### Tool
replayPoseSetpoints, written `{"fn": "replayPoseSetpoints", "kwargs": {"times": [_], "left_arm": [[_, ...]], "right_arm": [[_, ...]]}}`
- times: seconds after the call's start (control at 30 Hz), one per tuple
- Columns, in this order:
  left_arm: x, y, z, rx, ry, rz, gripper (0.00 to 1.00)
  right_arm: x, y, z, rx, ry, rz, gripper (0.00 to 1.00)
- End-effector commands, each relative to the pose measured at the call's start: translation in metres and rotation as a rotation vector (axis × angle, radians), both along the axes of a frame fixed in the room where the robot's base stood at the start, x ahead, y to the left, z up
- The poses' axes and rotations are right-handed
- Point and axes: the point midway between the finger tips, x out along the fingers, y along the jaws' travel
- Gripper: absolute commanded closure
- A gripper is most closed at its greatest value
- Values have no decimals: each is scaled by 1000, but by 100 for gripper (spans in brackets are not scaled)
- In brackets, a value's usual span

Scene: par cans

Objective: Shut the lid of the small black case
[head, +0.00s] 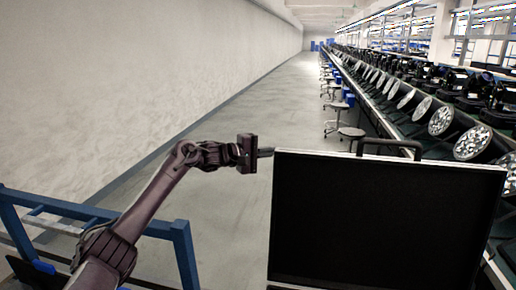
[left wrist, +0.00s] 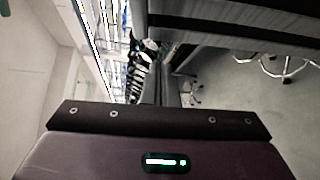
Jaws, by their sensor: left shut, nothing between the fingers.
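The black case (head: 385,220) is open in the head view. Its lid stands upright with a dark inner face and a thin pale rim, and a black handle (head: 390,146) shows above its top edge. The lower part of the case is not clearly seen. My left gripper (head: 267,152) is shut and empty, just left of the lid's top left corner. Whether it touches the lid I cannot tell. In the left wrist view my gripper's body fills the bottom, and its fingertips are not clear. My right gripper is in neither view.
A blue frame (head: 110,223) stands at the lower left, near my left arm. A long bench with several par cans (head: 441,120) runs along the right. Stools (head: 351,133) stand beside it. The grey floor (head: 235,130) behind the gripper is clear, up to the pale wall.

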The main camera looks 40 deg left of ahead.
Motion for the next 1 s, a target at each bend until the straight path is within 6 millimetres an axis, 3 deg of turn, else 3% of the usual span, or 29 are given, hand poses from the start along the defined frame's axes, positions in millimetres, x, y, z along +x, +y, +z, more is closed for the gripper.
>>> {"fn": "replayPoseSetpoints", "kwargs": {"times": [0.5, 1.0], "left_arm": [[-31, -15, 6, 2, 0, 1, 100], [-34, -17, 7, 1, -2, 0, 100]], "right_arm": [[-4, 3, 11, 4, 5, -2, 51], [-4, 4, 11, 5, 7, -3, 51]]}}
